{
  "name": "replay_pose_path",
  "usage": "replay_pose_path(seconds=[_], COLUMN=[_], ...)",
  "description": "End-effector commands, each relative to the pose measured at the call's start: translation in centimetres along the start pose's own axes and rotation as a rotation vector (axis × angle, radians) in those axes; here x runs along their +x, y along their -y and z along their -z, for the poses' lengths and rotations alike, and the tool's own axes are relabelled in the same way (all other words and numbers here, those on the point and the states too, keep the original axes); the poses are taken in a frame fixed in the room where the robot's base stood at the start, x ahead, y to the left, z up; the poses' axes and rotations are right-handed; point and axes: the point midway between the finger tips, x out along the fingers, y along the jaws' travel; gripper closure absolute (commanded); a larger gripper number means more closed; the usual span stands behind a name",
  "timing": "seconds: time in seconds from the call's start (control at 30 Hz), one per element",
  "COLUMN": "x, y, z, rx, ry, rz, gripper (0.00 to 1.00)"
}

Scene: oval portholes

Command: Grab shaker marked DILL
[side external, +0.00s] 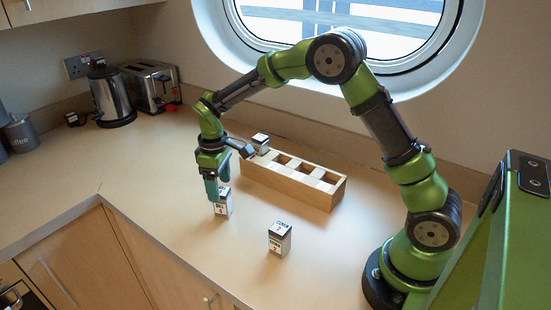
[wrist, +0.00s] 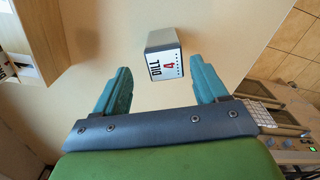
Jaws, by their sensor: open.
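My gripper is open and holds nothing. The side view is too small to read the label, and I cannot tell if a finger touches the shaker.
A second shaker (side external: 279,238) stands on the counter to the right, nearer the front edge. A wooden rack (side external: 325,194) behind holds another shaker (side external: 260,143) at its left end; its other compartments look empty. A kettle (side external: 111,97) and toaster (side external: 152,85) stand far left.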

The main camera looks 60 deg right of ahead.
Motion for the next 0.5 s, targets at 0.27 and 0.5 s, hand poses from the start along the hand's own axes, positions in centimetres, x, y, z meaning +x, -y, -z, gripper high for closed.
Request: replay_pose_path(seconds=[0.27,0.5], x=[2.4,5.6], y=[0.4,0.7], z=[-0.4,-0.6], rx=[-0.001,0.001], ry=[0.003,0.002], rz=[0.001,0.000], gripper=[0.28,0.28])
